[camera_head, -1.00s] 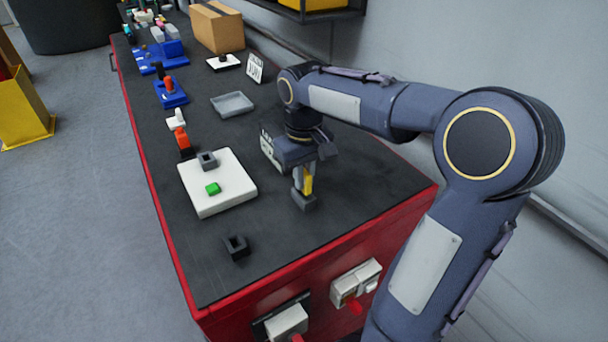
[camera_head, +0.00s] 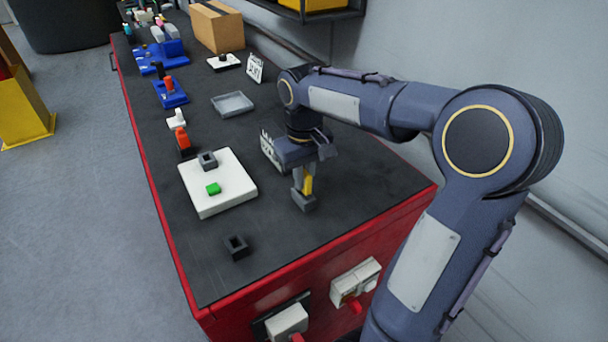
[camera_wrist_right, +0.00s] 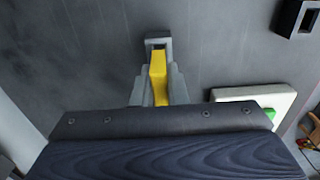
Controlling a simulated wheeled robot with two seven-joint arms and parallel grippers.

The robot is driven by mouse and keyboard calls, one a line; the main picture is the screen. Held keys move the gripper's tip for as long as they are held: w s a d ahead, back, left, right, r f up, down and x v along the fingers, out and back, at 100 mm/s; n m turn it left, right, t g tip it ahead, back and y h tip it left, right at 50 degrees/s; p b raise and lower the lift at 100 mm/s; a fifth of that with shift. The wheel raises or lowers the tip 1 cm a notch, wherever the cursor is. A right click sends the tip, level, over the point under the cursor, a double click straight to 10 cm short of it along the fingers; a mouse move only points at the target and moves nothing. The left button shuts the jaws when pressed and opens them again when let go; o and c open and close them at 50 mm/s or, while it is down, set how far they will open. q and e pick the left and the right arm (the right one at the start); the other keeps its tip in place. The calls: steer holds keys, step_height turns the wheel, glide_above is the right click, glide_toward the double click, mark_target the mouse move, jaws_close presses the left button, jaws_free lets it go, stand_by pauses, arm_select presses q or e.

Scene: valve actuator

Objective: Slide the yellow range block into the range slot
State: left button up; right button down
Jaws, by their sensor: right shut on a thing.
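The yellow range block (camera_head: 308,184) stands upright at the right front of the dark bench top, its lower end at a small grey holder (camera_head: 304,203). My right gripper (camera_head: 303,182) points down and is shut on the block. In the right wrist view the yellow block (camera_wrist_right: 157,72) lies between the fingers, with the grey holder (camera_wrist_right: 158,39) at its far end. I cannot tell how deep the block sits in the holder. A white plate (camera_head: 233,189) bears a grey square socket (camera_head: 207,160) and a green block (camera_head: 213,188). Which opening is the range slot is unclear.
A dark square socket (camera_head: 236,246) stands near the front edge. A grey tray (camera_head: 233,104), an orange-topped piece (camera_head: 182,139) and blue fixtures (camera_head: 171,93) lie farther back. A cardboard box (camera_head: 217,27) is at the back. The bench between white plate and gripper is clear.

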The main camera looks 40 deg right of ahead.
steer(key=shift+f+b, duration=0.8)
steer(key=shift+f, duration=0.4)
steer(key=c, duration=1.4)
jaws_free()
steer(key=shift+o, duration=0.2)
steer(key=shift+r, duration=0.1)
step_height(320, 180, up, 8)
steer(key=shift+f, duration=0.15)
steer(key=s+a+f+t+y, duration=0.2)
steer(key=s+a+f, duration=0.2)
steer(key=s+a, duration=0.2)
steer(key=s+a+f+t+y, duration=0.1)
steer(key=s+a+f+t, duration=0.2)
steer(key=s, duration=0.7)
steer(key=a+f, duration=0.2)
steer(key=a, duration=0.2)
steer(key=shift+f+m+t+y, duration=0.25)
steer(key=shift+m+t+y, duration=0.05)
steer(key=shift+y, duration=0.1)
